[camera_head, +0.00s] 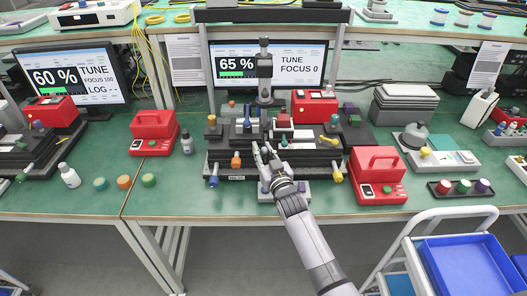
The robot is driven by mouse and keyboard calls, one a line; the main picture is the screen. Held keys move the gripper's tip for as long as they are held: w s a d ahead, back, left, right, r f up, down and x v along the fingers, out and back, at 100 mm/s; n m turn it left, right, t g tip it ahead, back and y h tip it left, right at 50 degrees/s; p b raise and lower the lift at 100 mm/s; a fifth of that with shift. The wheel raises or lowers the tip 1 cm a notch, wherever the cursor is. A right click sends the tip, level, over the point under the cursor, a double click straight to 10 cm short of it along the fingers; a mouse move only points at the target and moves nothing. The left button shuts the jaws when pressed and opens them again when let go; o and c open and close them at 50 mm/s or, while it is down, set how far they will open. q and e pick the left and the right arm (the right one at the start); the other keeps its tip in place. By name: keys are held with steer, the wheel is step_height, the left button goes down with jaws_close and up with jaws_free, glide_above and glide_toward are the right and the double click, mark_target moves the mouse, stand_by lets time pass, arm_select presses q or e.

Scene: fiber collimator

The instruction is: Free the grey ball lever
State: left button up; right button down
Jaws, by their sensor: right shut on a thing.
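A dark fiber collimator stage (225,168) sits on the green bench in the middle of the head view. My right gripper (262,150) reaches in from below and is shut at the stage's front middle. The grey ball lever appears to be between its fingers, but it is mostly hidden by them and too small to make out. An orange knob (236,161) is just left of my gripper. My left gripper is not in view.
A red box (378,175) with a handle stands close right of the stage, another red box (153,132) to its left. A monitor (268,68) reading 65 % stands behind. A cart with a blue tray (468,262) is at front right.

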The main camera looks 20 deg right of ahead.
mark_target(249, 150)
steer(key=shift+f, duration=0.15)
steer(key=shift+w+a+r+n+g+p, duration=0.1)
steer(key=shift+a+n+g+p, duration=0.15)
steer(key=shift+n+p, duration=0.4)
steer(key=shift+a+r+n+g+p, duration=0.1)
steer(key=shift+n+g+p, duration=0.15)
steer(key=shift+n+p, duration=0.35)
steer(key=shift+a+n+p, duration=0.3)
steer(key=shift+n+p, duration=0.25)
steer(key=shift+n, duration=0.1)
steer(key=shift+w+a+n+g+h+p, duration=0.15)
steer(key=shift+a+n+g+h+p, duration=0.25)
steer(key=shift+n, duration=0.4)
steer(key=shift+w+a+f+n+g+h, duration=0.1)
steer(key=shift+a+f+n+g+h, duration=0.1)
steer(key=shift+n, duration=0.3)
steer(key=shift+w+a+f+n+g+h, duration=0.1)
steer(key=shift+a+n+g, duration=0.1)
steer(key=shift+n, duration=0.3)
steer(key=shift+w+a+f+n+g+h, duration=0.1)
steer(key=shift+a+n+g+h, duration=0.15)
steer(key=shift+n, duration=0.35)
steer(key=shift+a+f+n+g+h, duration=0.15)
steer(key=shift+n+h, duration=0.1)
steer(key=shift+n, duration=0.35)
steer(key=shift+r, duration=0.1)
